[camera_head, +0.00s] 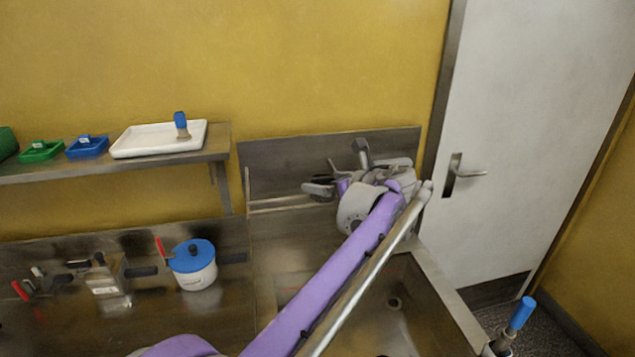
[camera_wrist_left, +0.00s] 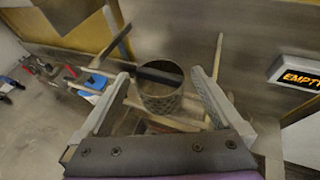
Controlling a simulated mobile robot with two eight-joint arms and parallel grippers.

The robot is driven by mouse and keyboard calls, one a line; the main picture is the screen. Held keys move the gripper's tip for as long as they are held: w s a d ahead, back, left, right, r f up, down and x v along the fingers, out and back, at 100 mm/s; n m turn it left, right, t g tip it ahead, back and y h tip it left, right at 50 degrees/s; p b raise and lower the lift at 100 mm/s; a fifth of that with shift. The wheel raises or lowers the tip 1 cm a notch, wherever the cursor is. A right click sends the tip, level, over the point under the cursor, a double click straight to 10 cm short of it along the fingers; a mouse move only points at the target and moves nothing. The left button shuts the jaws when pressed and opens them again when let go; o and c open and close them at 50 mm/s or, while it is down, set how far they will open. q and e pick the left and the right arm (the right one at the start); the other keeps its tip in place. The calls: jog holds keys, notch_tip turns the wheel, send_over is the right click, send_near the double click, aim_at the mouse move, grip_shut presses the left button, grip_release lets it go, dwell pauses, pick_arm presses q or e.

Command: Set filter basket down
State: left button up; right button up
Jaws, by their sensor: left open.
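The filter basket (camera_wrist_left: 160,98) is a dark mesh cylinder with a dark bar across its top. In the left wrist view it stands between the fingertips of my left gripper (camera_wrist_left: 158,84), over pale rails, with gaps visible at its sides. The fingers are spread apart. In the head view my left gripper (camera_head: 338,174) is at the back of the sink, by the steel backsplash. There the basket is mostly hidden by the gripper and wrist. I cannot tell exactly what the basket's underside touches. My right gripper is not in view.
A steel sink (camera_head: 440,290) lies below my left arm. A white pot with a blue lid (camera_head: 193,265) stands on the counter to the left. A shelf above holds a white tray (camera_head: 160,139) with a blue brush. A sign reading "EMPT" (camera_wrist_left: 297,74) shows in the wrist view.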

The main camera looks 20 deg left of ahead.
pick_arm(q)
jog(key=v, duration=0.8)
jog(key=s+a+f+n+g+h, duration=0.25)
jog(key=s+f+n+h, duration=0.25)
jog(key=s+f+n, duration=0.65)
jog(key=s+d+f+n+h, duration=0.1)
jog(key=s+f+n+h, duration=0.1)
jog(key=s+f+n, duration=0.2)
jog(key=s+d+f+n+t+h, duration=0.1)
jog(key=s+f+n, duration=0.3)
jog(key=s+f, duration=0.4)
jog(key=s+d+f+n+h, duration=0.3)
jog(key=s+f+n, duration=0.1)
jog(key=s+f, duration=0.2)
jog(key=shift+f+n+t+h, duration=0.2)
jog(key=shift+n+t+h, duration=0.05)
jog(key=shift+h, duration=0.15)
jog(key=shift+w, duration=0.1)
